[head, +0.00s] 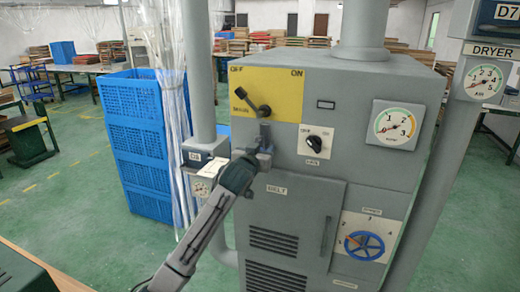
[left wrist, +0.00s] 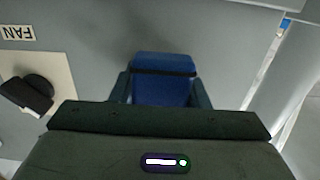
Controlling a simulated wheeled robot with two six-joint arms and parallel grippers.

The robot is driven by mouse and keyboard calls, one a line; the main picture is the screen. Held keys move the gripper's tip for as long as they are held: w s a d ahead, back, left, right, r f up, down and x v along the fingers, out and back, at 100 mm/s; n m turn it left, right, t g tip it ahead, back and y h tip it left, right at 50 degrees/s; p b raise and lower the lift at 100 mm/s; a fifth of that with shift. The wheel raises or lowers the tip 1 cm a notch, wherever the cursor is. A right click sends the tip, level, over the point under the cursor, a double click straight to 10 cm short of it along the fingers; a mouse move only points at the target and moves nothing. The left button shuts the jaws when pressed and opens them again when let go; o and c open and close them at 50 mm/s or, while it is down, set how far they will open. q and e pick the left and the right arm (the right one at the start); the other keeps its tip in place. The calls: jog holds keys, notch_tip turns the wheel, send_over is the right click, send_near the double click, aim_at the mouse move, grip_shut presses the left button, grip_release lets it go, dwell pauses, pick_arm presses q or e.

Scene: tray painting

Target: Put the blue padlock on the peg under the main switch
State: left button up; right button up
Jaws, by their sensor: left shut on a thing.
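The main switch (head: 254,103) is a black lever on a yellow panel marked OFF and ON, its knob tilted up to the left towards OFF. My left gripper (head: 262,157) is up against the grey cabinet front just below this panel. In the left wrist view the gripper (left wrist: 160,88) is shut on the blue padlock (left wrist: 160,68), whose body lies between the two dark fingers. In the head view the padlock and the peg are small and mostly hidden at the gripper's tips, so I cannot tell whether the shackle is around the peg.
The black FAN knob (head: 314,144) is right of the gripper; it also shows in the left wrist view (left wrist: 30,94). A blue handwheel (head: 364,245) and a round gauge (head: 395,125) are further right. Blue crates (head: 135,130) stand behind the pipe at left.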

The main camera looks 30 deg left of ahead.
pick_arm(q)
jog(key=shift+w+r, duration=0.1)
jog(key=shift+r, duration=0.05)
jog(key=o, duration=1.1)
jog(key=shift+d+r, duration=0.15)
jog(key=shift+r, duration=0.05)
pick_arm(e)
jog(key=shift+d, duration=0.35)
jog(key=shift+a, duration=0.1)
pick_arm(q)
jog(key=shift+d+f+b, duration=0.1)
jog(key=shift+f+b, duration=0.15)
jog(key=shift+b, duration=0.05)
jog(key=b+v, duration=0.4)
jog(key=v, duration=0.6)
jog(key=shift+s+d+f, duration=0.1)
jog(key=shift+s, duration=0.25)
pick_arm(e)
jog(key=f, duration=0.5)
jog(key=shift+w, duration=0.2)
